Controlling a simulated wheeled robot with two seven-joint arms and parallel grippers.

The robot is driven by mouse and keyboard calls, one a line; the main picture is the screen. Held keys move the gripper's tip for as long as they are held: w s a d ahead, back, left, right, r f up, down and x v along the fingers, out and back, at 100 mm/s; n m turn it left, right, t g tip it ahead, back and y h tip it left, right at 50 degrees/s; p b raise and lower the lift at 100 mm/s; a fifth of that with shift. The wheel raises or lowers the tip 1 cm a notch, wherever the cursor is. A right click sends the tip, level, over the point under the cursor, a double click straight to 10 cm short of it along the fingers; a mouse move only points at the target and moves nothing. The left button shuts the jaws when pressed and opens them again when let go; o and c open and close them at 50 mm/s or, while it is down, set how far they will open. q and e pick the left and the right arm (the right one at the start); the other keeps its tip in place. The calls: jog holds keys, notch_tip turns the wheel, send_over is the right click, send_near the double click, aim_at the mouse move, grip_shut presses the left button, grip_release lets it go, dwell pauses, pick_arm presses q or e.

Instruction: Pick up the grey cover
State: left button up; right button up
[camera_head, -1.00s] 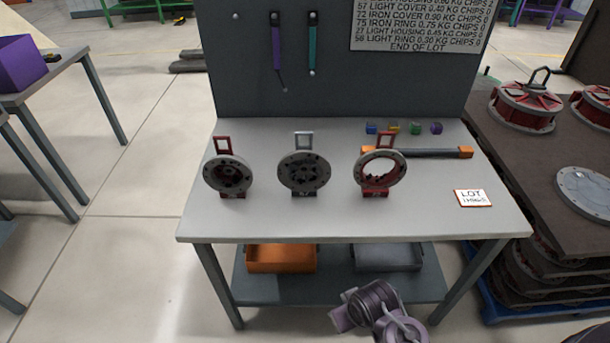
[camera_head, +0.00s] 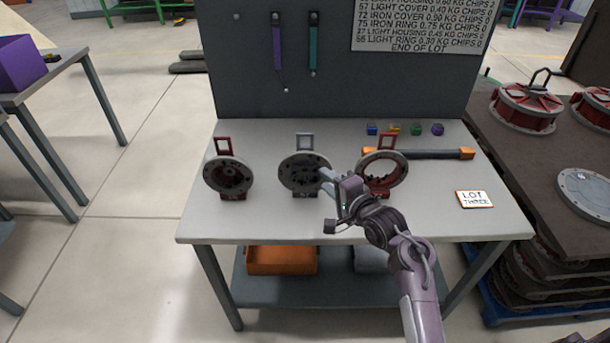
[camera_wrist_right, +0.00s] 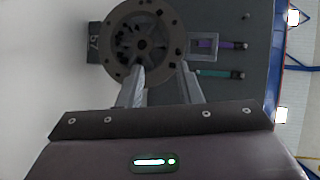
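The grey cover (camera_head: 304,173) is a round dark grey disc with holes, standing upright in the middle stand on the workbench. It also shows in the right wrist view (camera_wrist_right: 165,20), beyond the fingers. My right gripper (camera_head: 328,180) is at the cover's right side, close to its rim. In the right wrist view the two fingers (camera_wrist_right: 160,72) are apart with nothing clearly between them; the left fingertip overlaps the cover's lower rim. I cannot tell whether it touches. My left gripper is out of view.
A round housing (camera_head: 229,175) stands left of the cover, and a red-lined ring (camera_head: 383,175) stands close right of my gripper. The bench front left is clear.

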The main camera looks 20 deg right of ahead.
aim_at(307, 157)
jog(key=shift+m+t+y, duration=0.3)
jog(key=shift+m+t, duration=0.1)
jog(key=shift+m, duration=0.3)
jog(key=x, duration=0.2)
jog(key=r+p+x, duration=0.1)
jog(key=x, duration=0.4)
jog(key=shift+w+r, duration=0.25)
jog(key=shift+w, duration=0.1)
jog(key=shift+w+a+f+p, duration=0.15)
jog(key=shift+w+p, duration=0.15)
jog(key=shift+w, duration=0.2)
grip_shut()
